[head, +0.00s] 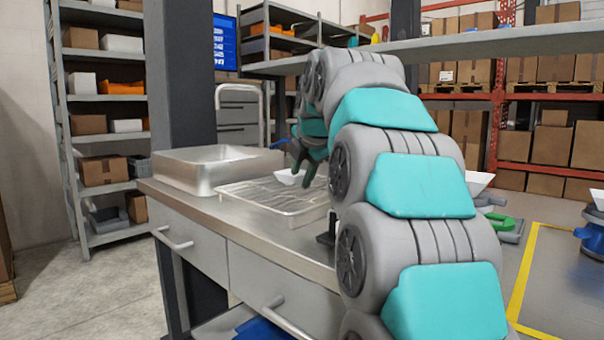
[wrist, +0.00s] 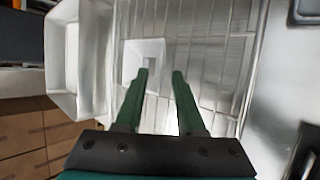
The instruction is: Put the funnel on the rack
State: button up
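A white square-mouthed funnel (head: 287,178) appears to rest upright on the wire rack (head: 262,197), which sits in a shallow metal tray on the bench. In the wrist view the funnel (wrist: 138,52) is seen from above, its small square outlet showing, with the rack (wrist: 205,55) around it. My gripper (head: 303,177) is above the rack, just right of the funnel. Its two dark green fingers (wrist: 161,74) are apart with nothing between them. The left fingertip overlaps the funnel's right part in the wrist view; I cannot tell if they touch.
A deep metal basin (head: 213,172) with a tall faucet stands left of the rack. More white funnels (head: 478,183) (head: 598,198) show at the right. The bench's front edge (head: 245,241) is clear. A shelf (head: 480,45) spans the upper right.

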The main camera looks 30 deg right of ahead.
jog(key=shift+s+r, duration=0.1)
jog(key=shift+r, duration=0.25)
jog(key=v, duration=1.1)
jog(key=shift+s+r, duration=0.2)
jog(key=shift+s+a, duration=0.1)
